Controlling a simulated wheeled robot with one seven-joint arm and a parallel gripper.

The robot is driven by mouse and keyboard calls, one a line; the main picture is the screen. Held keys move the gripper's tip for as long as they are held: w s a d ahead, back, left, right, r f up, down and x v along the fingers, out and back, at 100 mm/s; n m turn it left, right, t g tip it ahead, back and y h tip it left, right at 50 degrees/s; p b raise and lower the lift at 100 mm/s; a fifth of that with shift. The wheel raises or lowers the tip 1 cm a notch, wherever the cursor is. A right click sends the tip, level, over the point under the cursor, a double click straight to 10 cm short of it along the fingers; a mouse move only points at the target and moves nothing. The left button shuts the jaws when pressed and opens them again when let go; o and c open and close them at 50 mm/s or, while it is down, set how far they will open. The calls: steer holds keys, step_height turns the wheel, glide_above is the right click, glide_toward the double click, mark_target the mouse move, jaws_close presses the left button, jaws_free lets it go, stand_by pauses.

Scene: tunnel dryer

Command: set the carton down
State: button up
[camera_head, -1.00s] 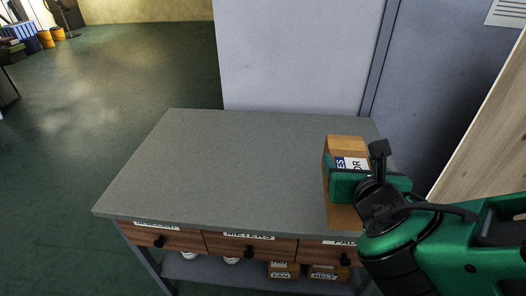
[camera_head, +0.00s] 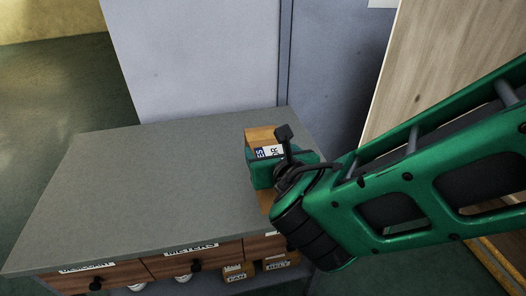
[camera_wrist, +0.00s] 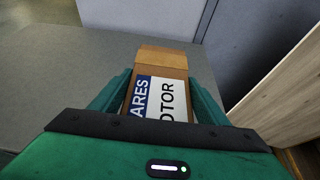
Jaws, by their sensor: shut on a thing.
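The carton (camera_head: 261,137) is a brown cardboard box with a blue and white label that reads in part "ARES" and "OTOR". My green gripper (camera_head: 268,168) is shut on it near the right end of the grey table top (camera_head: 150,185). In the wrist view the carton (camera_wrist: 162,58) sits between the two green fingers (camera_wrist: 158,92), one on each side. Its near end is hidden by my gripper. I cannot tell whether its underside touches the table.
Most of the table top left of the carton is clear. Labelled wooden drawers (camera_head: 190,262) run along its front, with small boxes (camera_head: 277,263) on a shelf below. A grey cabinet (camera_head: 195,60) stands behind, and a wooden panel (camera_head: 430,60) rises at the right.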

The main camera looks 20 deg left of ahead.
steer(key=x, duration=0.3)
steer(key=d+f+x, duration=0.1)
steer(key=x, duration=0.6)
steer(key=shift+w+d+f, duration=0.25)
steer(key=shift+w+d, duration=0.05)
steer(key=shift+w, duration=0.05)
steer(key=shift+f, duration=1.95)
steer(key=shift+f, duration=0.1)
steer(key=o, duration=2.1)
steer(key=shift+s+f, duration=0.1)
steer(key=shift+c, duration=0.2)
steer(key=v, duration=1.2)
